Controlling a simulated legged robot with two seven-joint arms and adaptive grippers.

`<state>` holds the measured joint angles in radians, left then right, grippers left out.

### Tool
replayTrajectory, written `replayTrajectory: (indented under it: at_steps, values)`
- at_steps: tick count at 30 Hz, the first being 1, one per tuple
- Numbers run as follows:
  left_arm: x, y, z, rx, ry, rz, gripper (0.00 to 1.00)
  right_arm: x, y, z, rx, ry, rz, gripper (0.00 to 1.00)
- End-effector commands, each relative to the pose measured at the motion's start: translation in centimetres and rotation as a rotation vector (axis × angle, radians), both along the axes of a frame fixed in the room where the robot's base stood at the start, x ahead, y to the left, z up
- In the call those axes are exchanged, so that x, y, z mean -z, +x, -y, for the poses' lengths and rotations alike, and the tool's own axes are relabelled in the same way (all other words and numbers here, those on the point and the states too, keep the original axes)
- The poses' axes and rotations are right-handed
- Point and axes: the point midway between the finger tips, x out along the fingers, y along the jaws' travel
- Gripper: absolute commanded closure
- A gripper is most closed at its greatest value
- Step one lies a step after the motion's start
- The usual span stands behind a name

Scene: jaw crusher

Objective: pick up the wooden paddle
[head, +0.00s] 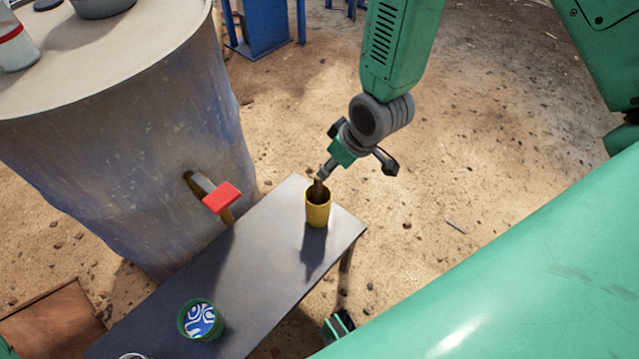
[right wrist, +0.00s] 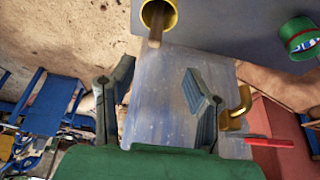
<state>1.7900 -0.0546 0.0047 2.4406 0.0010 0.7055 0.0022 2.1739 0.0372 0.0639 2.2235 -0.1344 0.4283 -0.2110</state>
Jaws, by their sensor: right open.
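The wooden paddle (head: 318,188) stands in a yellow cup (head: 318,212) on the dark table, its upper end sticking out above the rim. In the right wrist view the paddle (right wrist: 155,32) shows as a brown stick leaning out of the cup (right wrist: 167,10), beyond the fingertips. My right gripper (head: 357,168) is open and empty, above and beside the cup in the head view. One finger is close to the paddle's top there; I cannot tell if they touch. Both open fingers show in the right wrist view (right wrist: 158,88). The paddle's lower part is hidden in the cup.
The narrow dark table (head: 262,262) also holds a green can (head: 201,320) with a blue and white top. A large barrel (head: 130,140) stands left of it, its red-handled tap (head: 222,198) jutting toward the table. Open sandy ground lies to the right.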

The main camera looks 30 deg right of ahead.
Motion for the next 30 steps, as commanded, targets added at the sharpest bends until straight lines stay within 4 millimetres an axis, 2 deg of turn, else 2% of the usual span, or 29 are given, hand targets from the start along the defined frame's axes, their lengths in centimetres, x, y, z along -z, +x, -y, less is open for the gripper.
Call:
replayTrajectory:
  at_steps: [10, 19, 25, 30]
  values:
    - [2.1, -0.1, 0.0, 0.0, 0.0, -0.003, 0.0, 6.3, 2.3, -0.7, -0.001, 0.0, -0.004, 0.57]
    - [2.9, -0.1, 0.0, 0.0, 0.0, -0.001, 0.0, 8.4, 3.4, -1.1, -0.001, -0.001, -0.003, 0.57]
    - [4.4, -0.1, 0.0, 0.0, 0.0, -0.001, 0.0, 11.3, 4.8, -1.1, -0.001, 0.0, -0.004, 0.57]
    - [4.8, -0.1, 0.0, 0.0, 0.0, -0.001, 0.0, 12.5, 5.4, -1.3, 0.0, 0.0, -0.002, 0.57]
